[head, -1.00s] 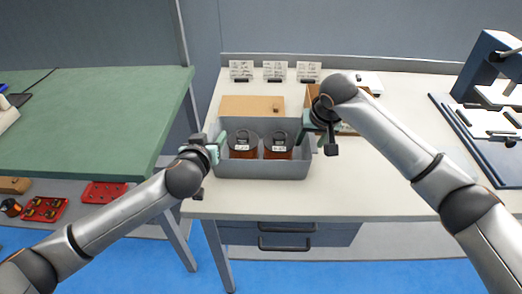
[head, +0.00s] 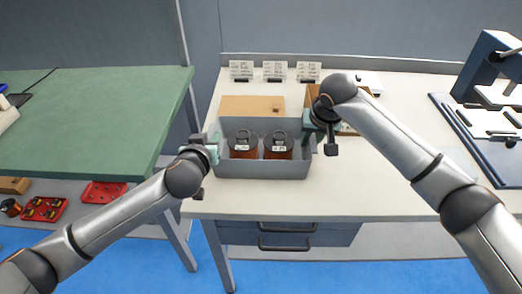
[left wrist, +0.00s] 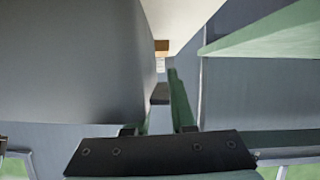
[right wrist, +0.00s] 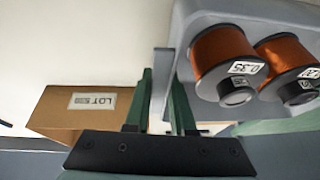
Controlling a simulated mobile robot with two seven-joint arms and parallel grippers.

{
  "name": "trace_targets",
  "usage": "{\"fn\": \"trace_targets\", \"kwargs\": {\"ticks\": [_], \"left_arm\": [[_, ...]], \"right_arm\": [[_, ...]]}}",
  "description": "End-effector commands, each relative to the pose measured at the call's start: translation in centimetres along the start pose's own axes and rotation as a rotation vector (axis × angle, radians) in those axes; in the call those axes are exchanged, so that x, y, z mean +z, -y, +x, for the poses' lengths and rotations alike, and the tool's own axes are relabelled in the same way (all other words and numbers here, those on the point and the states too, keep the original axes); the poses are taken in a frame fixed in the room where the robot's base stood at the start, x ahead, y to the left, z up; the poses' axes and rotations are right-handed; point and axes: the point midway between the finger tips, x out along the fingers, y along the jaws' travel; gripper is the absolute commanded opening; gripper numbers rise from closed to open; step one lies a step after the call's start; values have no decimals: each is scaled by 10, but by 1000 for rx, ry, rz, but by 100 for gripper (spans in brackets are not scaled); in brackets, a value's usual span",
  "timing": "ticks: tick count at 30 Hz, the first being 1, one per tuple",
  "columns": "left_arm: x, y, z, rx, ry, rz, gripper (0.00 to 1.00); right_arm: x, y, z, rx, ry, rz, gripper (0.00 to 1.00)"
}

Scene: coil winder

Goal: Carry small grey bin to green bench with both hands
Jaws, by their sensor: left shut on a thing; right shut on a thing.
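The small grey bin (head: 262,171) sits on the pale table, with two copper-wire spools (head: 243,147) (head: 278,147) inside it. My left gripper (head: 214,150) is shut on the bin's left end wall; the bin's side (left wrist: 70,70) fills the left of the left wrist view. My right gripper (head: 316,135) is shut on the bin's right end wall, and the bin's rim (right wrist: 185,40) shows by its fingers in the right wrist view. The green bench (head: 90,115) stands to the left, apart from the table by a narrow gap.
A blue press (head: 485,80) is at the far right.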

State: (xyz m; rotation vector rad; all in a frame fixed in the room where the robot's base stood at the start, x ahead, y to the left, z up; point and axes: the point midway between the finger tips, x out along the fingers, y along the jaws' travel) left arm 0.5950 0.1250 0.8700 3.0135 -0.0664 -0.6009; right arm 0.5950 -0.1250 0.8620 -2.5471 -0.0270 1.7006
Motion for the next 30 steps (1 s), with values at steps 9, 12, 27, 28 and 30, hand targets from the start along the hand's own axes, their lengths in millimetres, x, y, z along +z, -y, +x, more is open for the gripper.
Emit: {"fn": "trace_targets", "kwargs": {"ticks": [9,12,27,28,30], "left_arm": [[0,0,0,0,1,1,0],[0,0,0,0,1,1,0],[-4,-1,-1,3,-7,1,0],[-5,-1,-1,3,-7,1,0],[-7,-1,-2,3,-7,1,0]], "right_arm": [[0,-1,0,2,0,0,0],[0,-1,0,2,-1,0,0],[-3,0,-4,0,-7,1,0],[-3,0,-4,0,-7,1,0],[-4,0,-6,0,-7,1,0]]}}
